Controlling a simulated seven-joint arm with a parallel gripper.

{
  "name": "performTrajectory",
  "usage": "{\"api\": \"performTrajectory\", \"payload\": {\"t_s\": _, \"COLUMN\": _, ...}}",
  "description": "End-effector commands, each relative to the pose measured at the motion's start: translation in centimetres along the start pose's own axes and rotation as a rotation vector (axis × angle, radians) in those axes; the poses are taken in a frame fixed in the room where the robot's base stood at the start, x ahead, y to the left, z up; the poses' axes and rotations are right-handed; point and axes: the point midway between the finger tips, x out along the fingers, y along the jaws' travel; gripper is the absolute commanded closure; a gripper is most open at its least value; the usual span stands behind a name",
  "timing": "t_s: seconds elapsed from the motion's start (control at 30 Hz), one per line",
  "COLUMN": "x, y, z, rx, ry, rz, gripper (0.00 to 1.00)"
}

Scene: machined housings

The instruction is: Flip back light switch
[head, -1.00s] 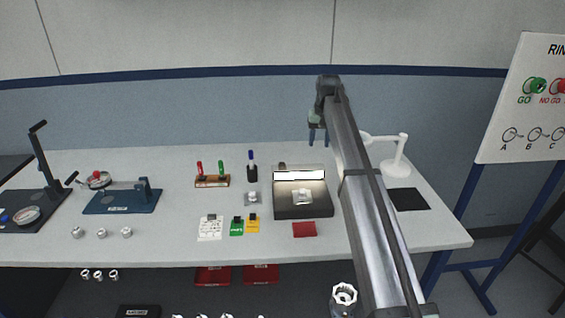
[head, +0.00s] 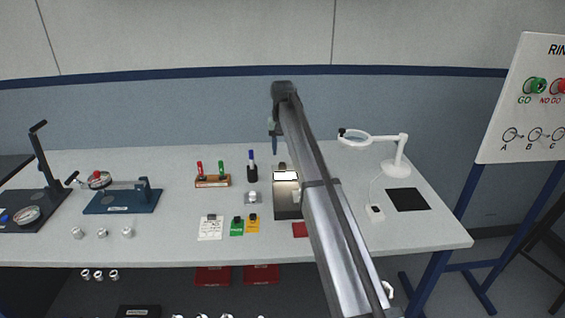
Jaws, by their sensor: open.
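The dark light box (head: 285,208) stands on the table right of centre, with a pale, bright panel (head: 285,176) near its back. My arm covers its right part. A small dark piece (head: 282,165) shows at its back left edge; I cannot tell whether it is the back light switch or how it is set. My gripper (head: 272,140), with bluish fingers, hangs above and behind the box's back left corner, apart from it. It is open and looks empty.
A black bottle (head: 252,168) and a wooden marker stand (head: 213,181) are left of the box. A red block (head: 300,229) lies in front.

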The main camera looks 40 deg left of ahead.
Motion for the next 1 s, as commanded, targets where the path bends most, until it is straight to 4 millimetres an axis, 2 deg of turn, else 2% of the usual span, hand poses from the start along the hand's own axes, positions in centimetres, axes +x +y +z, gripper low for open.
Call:
{"api": "performTrajectory", "payload": {"t_s": 0.13, "x": 2.6, "y": 0.0, "z": 0.1, "rx": 0.0, "ry": -0.001, "rz": 0.0, "gripper": 0.53}}
{"api": "performTrajectory", "payload": {"t_s": 0.4, "x": 5.4, "y": 0.0, "z": 0.0, "rx": -0.001, "ry": 0.0, "rz": 0.0, "gripper": 0.53}}
{"api": "performTrajectory", "payload": {"t_s": 0.83, "x": 5.9, "y": 0.0, "z": 0.0, "rx": -0.001, "ry": 0.001, "rz": 0.0, "gripper": 0.53}}
{"api": "performTrajectory", "payload": {"t_s": 1.0, "x": 5.9, "y": 0.0, "z": 0.0, "rx": -0.001, "ry": 0.001, "rz": 0.0, "gripper": 0.69}}
